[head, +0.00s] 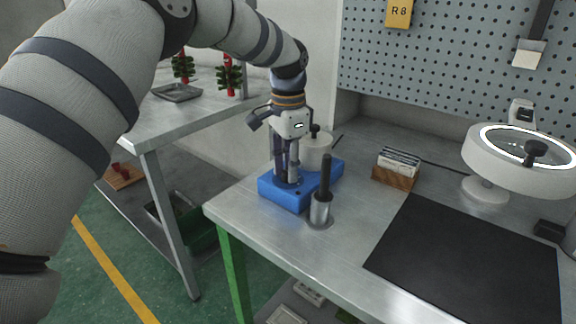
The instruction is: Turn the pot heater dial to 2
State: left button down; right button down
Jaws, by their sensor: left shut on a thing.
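The pot heater (308,196) is a blue box near the left corner of the metal table. A pale round pot (317,152) with a dark knob on its lid stands on its back part. My left gripper (287,179) points straight down onto the top of the blue box, in front of the pot. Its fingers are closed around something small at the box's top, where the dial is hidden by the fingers. The dial's setting cannot be read. My right gripper is out of view.
A metal cup with a black-handled tool (321,203) stands close to the right of the heater. A wooden card holder (395,176), a black mat (465,262) and a round lamp magnifier (487,190) are further right. A pegboard (460,70) rises behind.

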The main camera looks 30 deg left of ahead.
pick_arm(q)
jog(key=m, duration=0.5)
jog(key=shift+m+p, duration=0.3)
jog(key=m, duration=1.1)
jog(key=shift+f+m, duration=0.1)
jog(key=shift+m, duration=0.2)
jog(key=m, duration=0.5)
jog(key=shift+m, duration=0.4)
jog(key=c, duration=1.3)
grip_release()
notch_tip(320, 180, up, 12)
jog(key=shift+r, duration=0.1)
